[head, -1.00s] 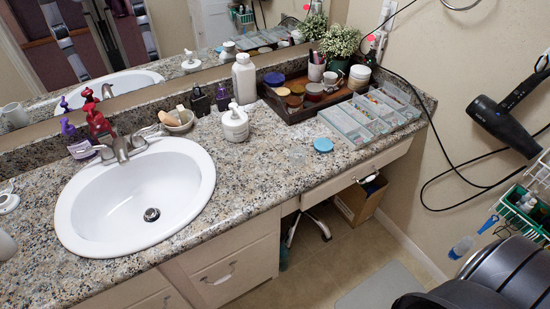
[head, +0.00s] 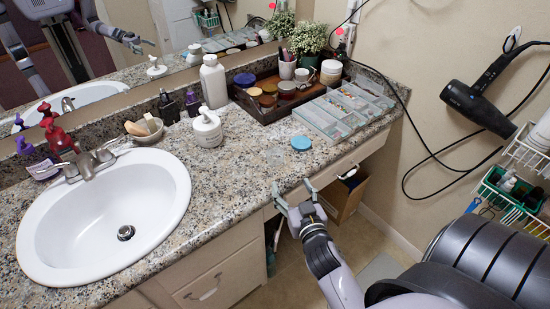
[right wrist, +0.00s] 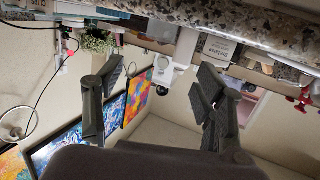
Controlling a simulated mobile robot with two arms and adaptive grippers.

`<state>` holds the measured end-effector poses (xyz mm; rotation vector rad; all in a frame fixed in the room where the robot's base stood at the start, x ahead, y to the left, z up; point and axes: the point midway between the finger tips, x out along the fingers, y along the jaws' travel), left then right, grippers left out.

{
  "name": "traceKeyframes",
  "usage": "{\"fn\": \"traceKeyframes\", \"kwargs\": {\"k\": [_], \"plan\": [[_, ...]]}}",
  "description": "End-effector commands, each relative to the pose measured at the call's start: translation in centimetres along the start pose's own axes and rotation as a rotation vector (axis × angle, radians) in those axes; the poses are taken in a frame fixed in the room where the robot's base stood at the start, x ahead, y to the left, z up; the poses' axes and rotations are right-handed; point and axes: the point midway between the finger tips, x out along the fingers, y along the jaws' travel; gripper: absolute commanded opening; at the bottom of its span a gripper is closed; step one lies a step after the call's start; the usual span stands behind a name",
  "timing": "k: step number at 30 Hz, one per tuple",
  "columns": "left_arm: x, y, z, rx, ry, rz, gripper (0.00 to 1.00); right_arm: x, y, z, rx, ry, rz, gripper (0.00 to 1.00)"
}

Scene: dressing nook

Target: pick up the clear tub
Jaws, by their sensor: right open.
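A faint, see-through shape that looks like the clear tub (head: 275,155) is on the granite counter, left of the round blue lid (head: 301,143). Its outline is hard to make out against the speckled stone. My right gripper (head: 293,188) is open and empty in front of the counter's front edge, nearer to me than the tub and apart from it. In the right wrist view its two fingers (right wrist: 160,75) stand wide apart with nothing between them, and I cannot make out the tub there. My left gripper is not directly in view.
A wooden tray (head: 262,112) with jars and a compartmented organizer (head: 330,120) stand behind the lid. A white pump bottle (head: 206,128) is to the left, then the sink (head: 105,215). A drawer front (head: 350,165) lies below the counter. A hair dryer (head: 480,105) hangs at right.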

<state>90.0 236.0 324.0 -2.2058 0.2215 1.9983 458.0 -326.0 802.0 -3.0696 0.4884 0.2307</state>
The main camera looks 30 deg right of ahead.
Motion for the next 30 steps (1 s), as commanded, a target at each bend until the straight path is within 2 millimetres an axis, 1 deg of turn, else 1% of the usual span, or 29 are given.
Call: {"fn": "traceKeyframes", "kwargs": {"k": [1, 3, 9, 13, 16, 23, 28, 30], "plan": [[-0.1, 0.0, 0.0, 0.000, 0.000, 0.000, 0.40, 0.9, 0.0, -0.4, -0.003, 0.007, -0.001, 0.64], [-0.3, 0.0, 0.0, 0.000, 0.000, 0.000, 0.40, 2.3, 0.0, -0.4, -0.003, 0.007, -0.001, 0.64], [-0.6, 0.0, 0.0, 0.000, -0.002, 0.000, 0.40, 6.8, 0.0, -0.4, -0.004, 0.005, -0.001, 0.64], [-0.7, 0.0, 0.1, 0.000, -0.003, 0.000, 0.40, 9.4, 0.0, -0.4, -0.002, 0.004, -0.001, 0.64], [-0.7, 0.0, 0.2, 0.000, -0.004, 0.000, 0.40, 10.7, -0.1, -0.2, -0.003, 0.002, -0.001, 0.64], [-0.8, 0.0, 0.2, -0.001, -0.006, 0.000, 0.40, 12.2, -0.1, -0.4, -0.002, 0.002, -0.001, 0.64], [-1.3, 0.0, 0.2, -0.001, -0.007, 0.000, 0.40, 14.8, -0.2, -1.0, -0.004, 0.003, -0.001, 0.64], [-1.1, 0.0, 0.3, -0.001, -0.007, 0.001, 0.40, 15.7, -0.2, -0.7, -0.002, 0.002, -0.002, 0.64]]}}
